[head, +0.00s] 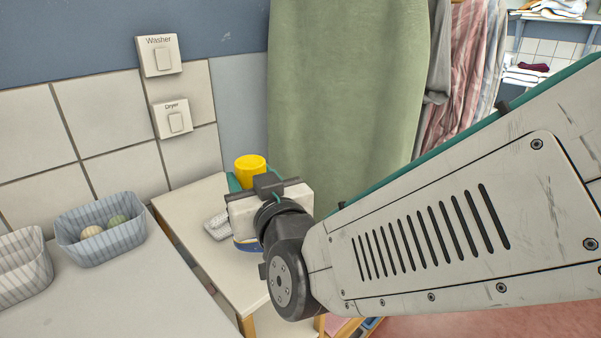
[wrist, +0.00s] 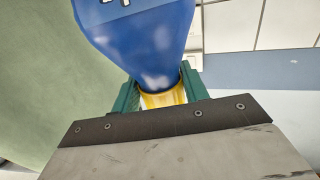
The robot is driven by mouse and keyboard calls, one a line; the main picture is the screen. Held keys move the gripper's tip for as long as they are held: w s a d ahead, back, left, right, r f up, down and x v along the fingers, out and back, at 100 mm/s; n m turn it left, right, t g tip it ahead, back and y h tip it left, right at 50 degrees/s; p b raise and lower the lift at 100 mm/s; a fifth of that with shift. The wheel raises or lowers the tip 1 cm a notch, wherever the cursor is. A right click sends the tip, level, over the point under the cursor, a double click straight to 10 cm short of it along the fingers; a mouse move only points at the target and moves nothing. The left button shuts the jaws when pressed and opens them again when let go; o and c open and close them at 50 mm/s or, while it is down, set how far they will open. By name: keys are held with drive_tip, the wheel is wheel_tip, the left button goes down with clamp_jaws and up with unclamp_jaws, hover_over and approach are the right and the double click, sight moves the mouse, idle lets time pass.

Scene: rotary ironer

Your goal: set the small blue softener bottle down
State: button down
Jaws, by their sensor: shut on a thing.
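The small blue softener bottle (wrist: 140,40) has a blue body and a yellow cap (head: 250,170). My gripper (wrist: 160,90) is shut on it near its yellow neck, with a green finger on each side. In the head view my gripper (head: 265,188) hides most of the bottle, and a strip of blue (head: 244,246) shows below. The bottle looks upright over a pale wooden-edged table (head: 185,207). I cannot tell whether its base touches the tabletop.
A grey lumpy item (head: 216,226) lies on the table by the bottle. A basket with balls (head: 100,240) and another basket (head: 22,268) stand on a grey surface at left. Washer (head: 159,56) and dryer (head: 172,119) switches are on the wall.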

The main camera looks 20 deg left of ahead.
drive_tip(key=shift+w+a, duration=0.1)
drive_tip(key=shift+w, duration=0.45)
drive_tip(key=f, duration=0.3)
drive_tip(key=shift+w+a+f, duration=0.2)
drive_tip(key=shift+w, duration=0.05)
drive_tip(key=shift+w+d, duration=0.1)
drive_tip(key=shift+d, duration=0.1)
drive_tip(key=shift+f, duration=0.15)
drive_tip(key=c, duration=0.7)
unclamp_jaws()
drive_tip(key=shift+f, duration=0.1)
drive_tip(key=shift+c, duration=0.2)
